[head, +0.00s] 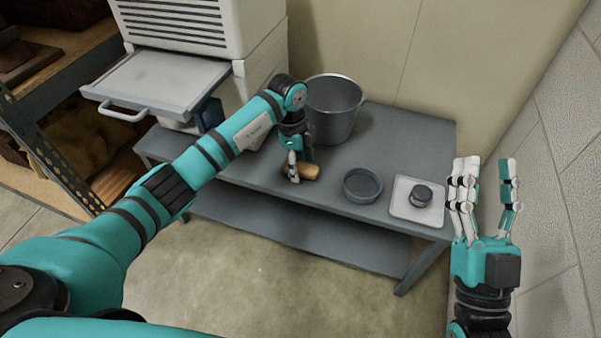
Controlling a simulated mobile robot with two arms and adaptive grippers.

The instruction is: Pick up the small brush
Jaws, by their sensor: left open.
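A small tan-brown object (309,171), which looks like the small brush, lies on the grey table near its front edge. My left gripper (295,174) points down right at it, with its fingers open and at the object's left part. The fingers hide part of the object, so its bristles cannot be made out. My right gripper (486,180) is raised at the right, beyond the table's right end, with its fingers apart and empty.
The grey table (400,140) holds a grey bucket (333,110) behind my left gripper, a shallow dark bowl (362,186), and a white square plate (405,209) with a dark round item (421,196). A white cabinet (190,25) with an open drawer (157,82) stands left. A wall borders the right.

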